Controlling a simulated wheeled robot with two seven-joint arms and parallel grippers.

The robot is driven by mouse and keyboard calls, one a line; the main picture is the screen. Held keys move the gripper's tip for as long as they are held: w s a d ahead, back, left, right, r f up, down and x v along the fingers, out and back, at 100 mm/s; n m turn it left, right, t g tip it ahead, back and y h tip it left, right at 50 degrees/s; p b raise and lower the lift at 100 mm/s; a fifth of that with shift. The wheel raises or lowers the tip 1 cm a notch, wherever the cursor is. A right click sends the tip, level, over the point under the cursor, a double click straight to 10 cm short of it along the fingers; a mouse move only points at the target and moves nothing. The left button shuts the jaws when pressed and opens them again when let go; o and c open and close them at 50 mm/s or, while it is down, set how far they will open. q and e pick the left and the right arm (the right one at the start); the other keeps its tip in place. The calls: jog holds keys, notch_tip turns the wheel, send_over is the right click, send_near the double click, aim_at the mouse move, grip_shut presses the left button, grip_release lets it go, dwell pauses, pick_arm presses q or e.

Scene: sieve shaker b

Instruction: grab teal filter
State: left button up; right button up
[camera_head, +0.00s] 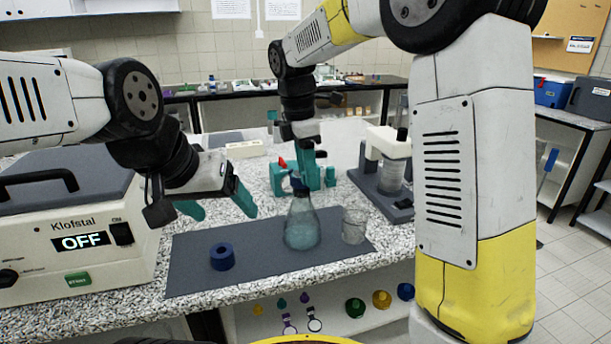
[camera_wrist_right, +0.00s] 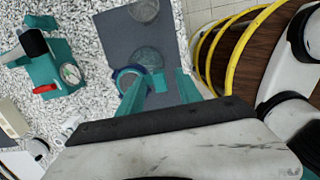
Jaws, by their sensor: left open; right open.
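I cannot tell if this block is the filter. My right gripper (camera_head: 305,163) is open, pointing down above and behind the flask; its fingers (camera_wrist_right: 160,92) show no clear contact. My left gripper (camera_head: 220,204) is open and empty, left of the flask above the mat.
A thick blue ring (camera_head: 222,257) lies on the mat (camera_head: 190,275). A beaker (camera_head: 354,226) stands right of the flask. A teal stand (camera_wrist_right: 40,70) with a red lever is behind. The shaker (camera_head: 90,240) reads OFF at left; a grey-and-white device (camera_head: 385,180) is at right.

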grip_shut()
jog(key=shift+r, duration=0.1)
